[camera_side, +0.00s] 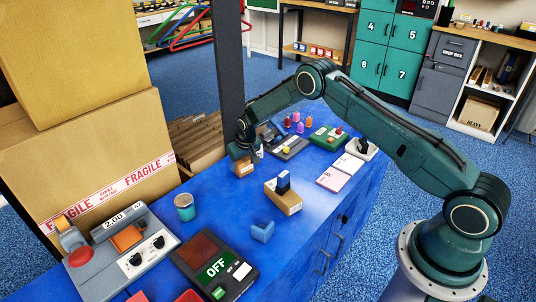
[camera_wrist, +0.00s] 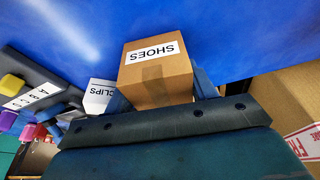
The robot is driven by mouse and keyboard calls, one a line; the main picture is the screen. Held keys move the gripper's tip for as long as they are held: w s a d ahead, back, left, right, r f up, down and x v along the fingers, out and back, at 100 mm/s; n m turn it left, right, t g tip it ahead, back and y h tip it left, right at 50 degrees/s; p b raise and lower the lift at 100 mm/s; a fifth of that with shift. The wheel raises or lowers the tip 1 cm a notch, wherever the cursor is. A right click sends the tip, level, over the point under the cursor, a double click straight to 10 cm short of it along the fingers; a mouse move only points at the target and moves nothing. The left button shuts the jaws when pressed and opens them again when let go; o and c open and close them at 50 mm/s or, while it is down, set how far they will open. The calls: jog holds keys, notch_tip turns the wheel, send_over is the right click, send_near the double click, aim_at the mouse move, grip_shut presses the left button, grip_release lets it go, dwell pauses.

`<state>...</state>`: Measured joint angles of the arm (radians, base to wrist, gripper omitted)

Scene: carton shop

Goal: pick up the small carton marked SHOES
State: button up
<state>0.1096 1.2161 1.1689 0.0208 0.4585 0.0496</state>
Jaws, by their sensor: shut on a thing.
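The small brown carton marked SHOES (camera_wrist: 158,82) is between the two fingers of my gripper (camera_wrist: 162,92) in the wrist view. Its white label faces the camera and reads upside down. In the side view my gripper (camera_side: 242,155) points down at the far part of the blue bench, shut on the carton (camera_side: 241,168). I cannot tell whether the carton's underside touches the bench. A white carton marked CLIPS (camera_wrist: 98,96) stands close beside the left finger in the wrist view.
The blue bench (camera_side: 225,215) has free room in front of the carton. A teal jar (camera_side: 185,207), an open-topped small box (camera_side: 283,197) and a blue angled piece (camera_side: 262,232) stand nearer. Large FRAGILE cartons (camera_side: 90,150) rise at left, beside a dark post (camera_side: 228,60).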

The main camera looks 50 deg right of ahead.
jog(key=shift+r, duration=0.1)
notch_tip(320, 180, up, 20)
dwell(0.7)
dwell(0.5)
